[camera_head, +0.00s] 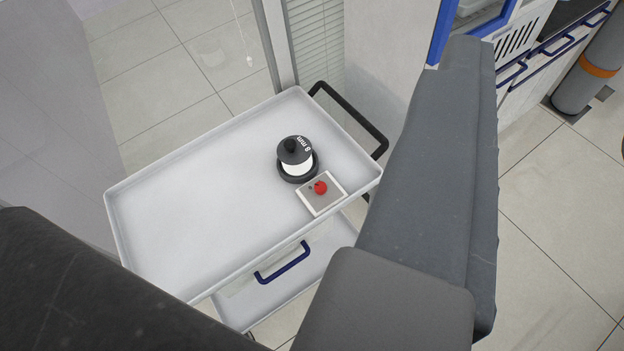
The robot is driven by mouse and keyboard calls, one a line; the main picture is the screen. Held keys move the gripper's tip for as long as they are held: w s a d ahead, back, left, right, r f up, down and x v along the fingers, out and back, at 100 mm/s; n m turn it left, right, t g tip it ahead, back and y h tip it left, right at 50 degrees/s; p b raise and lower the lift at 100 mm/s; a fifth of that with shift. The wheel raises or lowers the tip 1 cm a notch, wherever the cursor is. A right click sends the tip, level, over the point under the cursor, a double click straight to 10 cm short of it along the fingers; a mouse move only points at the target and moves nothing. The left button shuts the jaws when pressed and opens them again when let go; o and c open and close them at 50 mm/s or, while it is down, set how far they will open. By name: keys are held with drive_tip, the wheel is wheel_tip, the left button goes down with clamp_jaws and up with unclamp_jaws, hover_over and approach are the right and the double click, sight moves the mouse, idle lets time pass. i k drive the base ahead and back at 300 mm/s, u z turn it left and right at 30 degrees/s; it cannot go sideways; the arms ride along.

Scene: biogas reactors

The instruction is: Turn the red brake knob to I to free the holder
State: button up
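The red brake knob (320,187) sits on a small grey plate with a white border (325,204), near the right end of a trolley top. A small dark mark shows beside the knob; which way the knob points is too small to read. Just behind the plate stands a round holder (298,178) with a black base, bearing a white body with a black cap marked "8 mm" (293,152). My gripper (240,125) shows as two dark parts spread wide, one at lower left and one at right. It is open, empty and apart from the knob.
A pillar (385,60) stands behind, with blue-handled cabinets (545,60) and a grey cylinder (590,75) at upper right.

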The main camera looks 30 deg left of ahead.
sight(321, 187)
drive_tip(key=i, duration=0.85)
drive_tip(key=z, duration=0.05)
